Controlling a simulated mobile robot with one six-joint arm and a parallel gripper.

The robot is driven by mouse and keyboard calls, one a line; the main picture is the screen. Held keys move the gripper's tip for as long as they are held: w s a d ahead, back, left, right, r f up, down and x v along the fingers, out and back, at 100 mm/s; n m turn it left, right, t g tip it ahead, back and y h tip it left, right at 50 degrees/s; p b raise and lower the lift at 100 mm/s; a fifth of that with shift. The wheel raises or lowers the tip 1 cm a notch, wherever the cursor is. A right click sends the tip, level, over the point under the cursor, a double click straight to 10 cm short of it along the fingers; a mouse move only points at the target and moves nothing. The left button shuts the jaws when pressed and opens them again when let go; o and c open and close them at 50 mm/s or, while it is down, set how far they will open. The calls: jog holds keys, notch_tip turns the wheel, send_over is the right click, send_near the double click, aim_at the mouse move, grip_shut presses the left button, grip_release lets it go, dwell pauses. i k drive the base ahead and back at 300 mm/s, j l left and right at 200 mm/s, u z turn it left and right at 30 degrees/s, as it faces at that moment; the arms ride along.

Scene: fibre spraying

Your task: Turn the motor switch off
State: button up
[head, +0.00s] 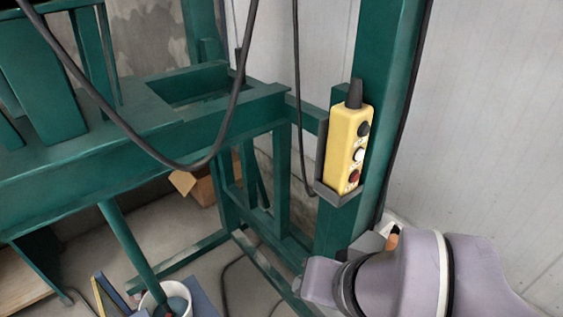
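A yellow control box (348,150) hangs upright in a dark holder on a green post. Its face carries a black button at the top, a white one in the middle and a red one at the bottom. I cannot tell whether this box is the motor switch. A small grey box-like thing (367,246) with an orange part beside it shows lower on the post, partly hidden behind my arm; I cannot tell what it is. My lilac-grey arm fills the lower right corner, below the yellow box and apart from it. My gripper is not visible.
A green steel frame (150,130) fills the left and middle. A black cable (185,168) hangs in a loop in front of it. A white bucket (165,300) and a cardboard box (195,187) are on the floor. The pale wall (500,120) at right is bare.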

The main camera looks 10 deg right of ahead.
aim_at(396, 230)
jog(key=z, duration=1)
jog(key=i+l+u, duration=0.1)
jog(key=l, duration=0.25)
jog(key=i+l+u, duration=0.1)
jog(key=i+l, duration=0.45)
jog(key=l, duration=0.2)
jog(key=u, duration=0.05)
